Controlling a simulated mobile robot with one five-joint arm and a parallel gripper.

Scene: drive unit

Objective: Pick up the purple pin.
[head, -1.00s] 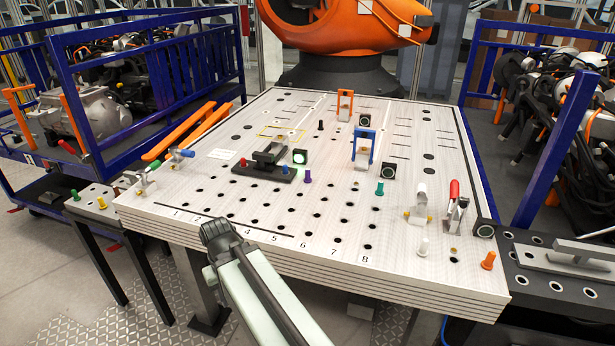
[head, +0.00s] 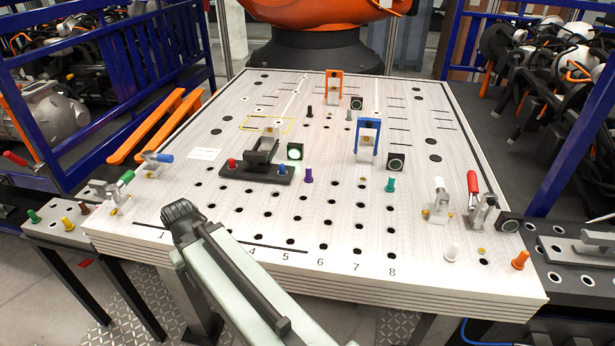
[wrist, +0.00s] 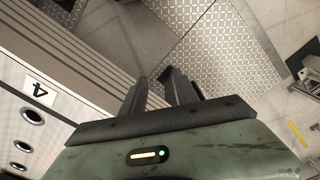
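The purple pin (head: 308,175) stands upright on the perforated table top (head: 230,120) in the head view, just right of the black fixture block (head: 256,172) with its blue pin (head: 283,169). My gripper (head: 178,212) is over the table's front left part, near the printed numbers, well in front and left of the purple pin. In the wrist view my two dark fingers (wrist: 158,82) show a small gap with nothing between them. They point past the table edge toward the floor. The purple pin is not in the wrist view.
A lit green button (head: 295,152) stands behind the purple pin. A blue bracket (head: 367,138) and a teal pin (head: 390,184) are to its right. Toggle clamps (head: 482,205) stand at the right edge. Open perforated surface lies in front of the pin.

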